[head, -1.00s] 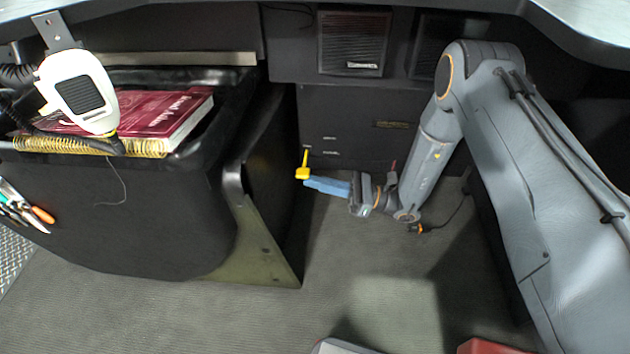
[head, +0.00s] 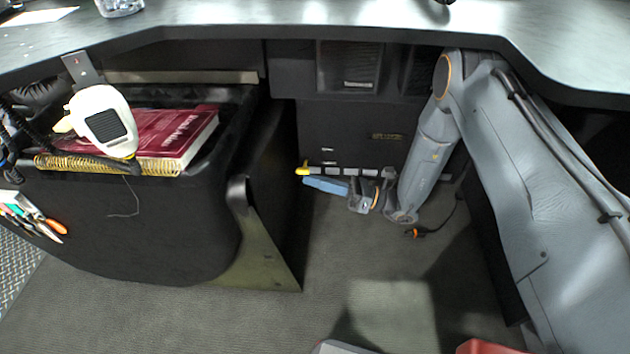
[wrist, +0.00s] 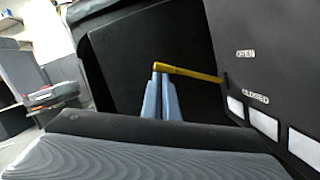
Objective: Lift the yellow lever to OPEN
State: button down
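The yellow lever (head: 303,170) sticks out from the dark panel under the desk. In the wrist view the lever (wrist: 190,72) runs from the panel across the tips of my gripper's blue fingers. Its panel end lies left of and between the OPEN label (wrist: 245,53) and the CLOSED label (wrist: 255,98). My gripper (head: 308,181) is just below the lever's outer end in the head view. In the wrist view its fingers (wrist: 160,73) look closed together, with the lever at their tips, not between them. Whether they touch it is unclear.
White rectangles (wrist: 263,122) line the panel below CLOSED. The desk edge (head: 330,25) overhangs my arm. A black bin (head: 150,230) with a red book (head: 165,135) stands at left, a bracket (head: 255,250) beside it. The floor (head: 350,270) in front is mostly clear.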

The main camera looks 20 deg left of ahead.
jog(key=shift+w+r, duration=0.1)
jog(key=shift+r, duration=0.05)
jog(key=s+d+f, duration=0.1)
jog(key=d+f, duration=0.5)
jog(key=d, duration=0.4)
jog(key=shift+p, duration=0.35)
dwell(0.3)
